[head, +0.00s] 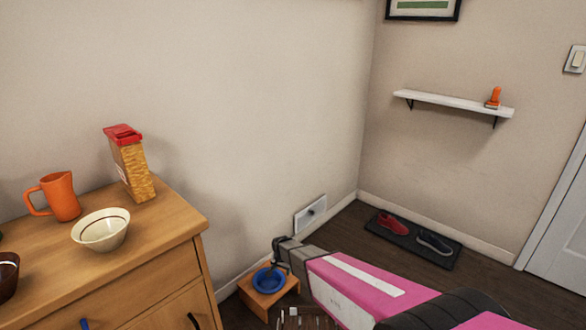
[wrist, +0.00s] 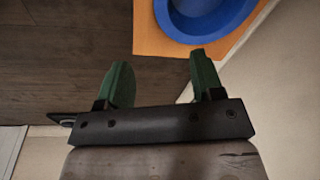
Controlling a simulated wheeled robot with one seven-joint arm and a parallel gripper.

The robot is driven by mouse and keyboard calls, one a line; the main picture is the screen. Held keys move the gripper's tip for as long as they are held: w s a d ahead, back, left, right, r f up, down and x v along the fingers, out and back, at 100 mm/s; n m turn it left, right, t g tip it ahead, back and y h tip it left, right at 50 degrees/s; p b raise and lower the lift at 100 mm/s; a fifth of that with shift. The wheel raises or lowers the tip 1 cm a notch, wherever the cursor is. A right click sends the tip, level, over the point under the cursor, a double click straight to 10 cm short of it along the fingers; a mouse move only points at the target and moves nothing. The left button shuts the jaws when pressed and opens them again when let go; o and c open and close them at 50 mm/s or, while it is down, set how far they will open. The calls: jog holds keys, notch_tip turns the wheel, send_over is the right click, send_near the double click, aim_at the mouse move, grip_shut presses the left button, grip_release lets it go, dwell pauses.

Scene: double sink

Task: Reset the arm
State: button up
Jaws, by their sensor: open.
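My arm reaches in from the lower right of the head view, with its pink and white link crossing the floor area. My gripper shows in the wrist view (wrist: 157,78) with its two green fingers apart and nothing between them. In the head view the gripper end is small near the blue bowl and its fingers are hard to make out. The blue bowl (head: 268,280) sits on a small wooden stand (head: 254,300) on the floor by the wall. In the wrist view the bowl (wrist: 207,18) and the stand (wrist: 150,30) lie beyond the fingertips.
A wooden cabinet (head: 165,229) at left holds an orange mug (head: 62,197), a cream bowl (head: 101,230) and a cereal container (head: 130,168). A shoe mat (head: 400,240) lies at the back wall. A white shelf (head: 450,103) hangs above it. Dark floor (head: 350,228) is open between.

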jog(key=s+d+r+n, duration=0.1)
jog(key=s+d+r, duration=0.4)
jog(key=d+r, duration=0.3)
jog(key=s+d+r+n+g, duration=0.1)
jog(key=s+d+r, duration=0.5)
jog(key=d+r, duration=0.3)
jog(key=s+d+r+n, duration=0.2)
jog(key=s+d+r, duration=0.4)
jog(key=d+r, duration=0.3)
notch_tip(320, 180, up, 4)
jog(key=shift+s+d+g, duration=0.15)
jog(key=shift+s+g, duration=0.05)
jog(key=shift+g, duration=0.1)
